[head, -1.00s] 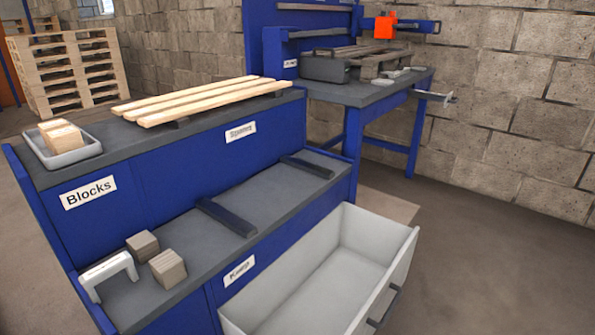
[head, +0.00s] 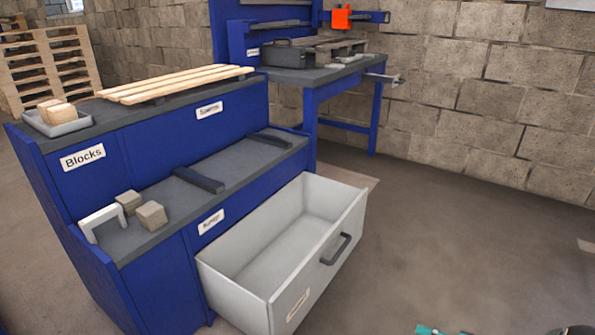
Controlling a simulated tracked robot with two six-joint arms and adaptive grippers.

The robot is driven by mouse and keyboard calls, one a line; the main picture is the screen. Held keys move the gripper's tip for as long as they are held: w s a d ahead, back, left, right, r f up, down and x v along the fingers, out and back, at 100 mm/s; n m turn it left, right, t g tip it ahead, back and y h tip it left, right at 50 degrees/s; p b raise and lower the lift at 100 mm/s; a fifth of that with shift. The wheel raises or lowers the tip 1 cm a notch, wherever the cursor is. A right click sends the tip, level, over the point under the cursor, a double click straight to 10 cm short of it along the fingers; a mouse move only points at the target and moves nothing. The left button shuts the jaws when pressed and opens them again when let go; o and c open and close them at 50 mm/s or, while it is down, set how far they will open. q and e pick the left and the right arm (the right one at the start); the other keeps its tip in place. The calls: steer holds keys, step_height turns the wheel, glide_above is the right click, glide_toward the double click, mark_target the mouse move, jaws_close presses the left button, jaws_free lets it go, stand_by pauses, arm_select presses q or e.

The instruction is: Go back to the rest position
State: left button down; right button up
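Neither of my grippers shows in the head view. A blue two-level workstation (head: 140,131) stands at the left. Its lower front drawer (head: 290,235) is pulled open and looks empty, with a dark handle (head: 336,249) on its front. Two wooden blocks (head: 151,215) and a white bracket-shaped piece (head: 101,221) rest on the lower shelf. Several wooden slats (head: 175,83) lie on the upper surface. A grey tray (head: 57,126) with blocks sits at the upper left.
A blue workbench (head: 318,75) with a pallet-like piece stands behind, against the block wall (head: 480,90). Pallets (head: 50,68) are stacked at the far left.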

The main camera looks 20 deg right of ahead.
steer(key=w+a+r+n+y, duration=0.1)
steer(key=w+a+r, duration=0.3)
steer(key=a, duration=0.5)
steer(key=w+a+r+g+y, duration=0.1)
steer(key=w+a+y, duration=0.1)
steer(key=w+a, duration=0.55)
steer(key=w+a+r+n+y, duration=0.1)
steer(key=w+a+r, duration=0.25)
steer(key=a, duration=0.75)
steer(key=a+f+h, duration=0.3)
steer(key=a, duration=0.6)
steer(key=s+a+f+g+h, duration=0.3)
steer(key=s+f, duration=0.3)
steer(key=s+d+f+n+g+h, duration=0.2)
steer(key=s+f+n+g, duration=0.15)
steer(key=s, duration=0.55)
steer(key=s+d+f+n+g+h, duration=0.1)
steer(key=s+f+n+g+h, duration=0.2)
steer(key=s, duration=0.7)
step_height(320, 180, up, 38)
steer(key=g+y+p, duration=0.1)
steer(key=p, duration=3.7)
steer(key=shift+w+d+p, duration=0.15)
steer(key=shift+p, duration=0.15)
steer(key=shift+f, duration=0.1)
